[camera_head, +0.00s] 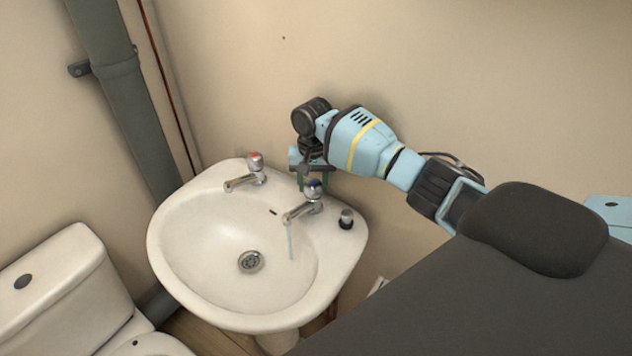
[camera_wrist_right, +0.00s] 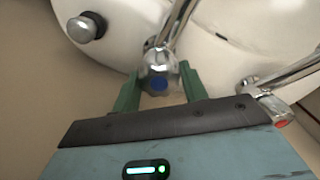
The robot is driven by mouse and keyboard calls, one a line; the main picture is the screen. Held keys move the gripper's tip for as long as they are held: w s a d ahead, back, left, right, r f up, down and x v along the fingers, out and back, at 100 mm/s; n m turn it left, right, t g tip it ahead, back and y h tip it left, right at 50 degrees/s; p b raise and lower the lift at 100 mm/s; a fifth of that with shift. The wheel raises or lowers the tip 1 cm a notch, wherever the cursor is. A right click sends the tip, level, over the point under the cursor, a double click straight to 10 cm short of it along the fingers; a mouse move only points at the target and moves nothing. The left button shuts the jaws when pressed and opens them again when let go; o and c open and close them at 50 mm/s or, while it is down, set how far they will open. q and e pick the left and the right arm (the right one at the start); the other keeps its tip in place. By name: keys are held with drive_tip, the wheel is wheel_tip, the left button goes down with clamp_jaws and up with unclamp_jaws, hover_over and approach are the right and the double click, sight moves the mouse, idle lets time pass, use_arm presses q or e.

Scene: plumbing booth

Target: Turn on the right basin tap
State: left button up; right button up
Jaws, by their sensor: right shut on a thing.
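The right basin tap (camera_head: 304,203) is chrome with a blue-marked handle, on the back rim of the white basin (camera_head: 190,245). A thin stream of water (camera_head: 291,243) falls from its spout into the bowl. My right gripper (camera_head: 314,181) reaches down from behind the tap. In the right wrist view the right tap's handle (camera_wrist_right: 158,79) lies between the two green fingers (camera_wrist_right: 158,90), which are shut on it. My left gripper is not in view.
The left tap (camera_head: 247,174), with a red mark, stands on the same rim. A toilet (camera_head: 65,290) is at lower left, and a grey pipe (camera_head: 118,80) runs down the wall.

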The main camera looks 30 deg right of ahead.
drive_tip(key=n, duration=0.3)
drive_tip(key=shift+r+n+p, duration=0.15)
drive_tip(key=shift+n+p, duration=0.2)
drive_tip(key=shift+n, duration=0.05)
drive_tip(key=n, duration=0.5)
drive_tip(key=shift+a, duration=0.15)
drive_tip(key=n, duration=0.5)
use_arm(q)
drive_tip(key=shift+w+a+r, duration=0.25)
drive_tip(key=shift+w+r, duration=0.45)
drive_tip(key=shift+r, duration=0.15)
use_arm(e)
drive_tip(key=n, duration=0.4)
drive_tip(key=shift+a+n, duration=0.1)
drive_tip(key=shift+n, duration=0.2)
drive_tip(key=o, duration=1)
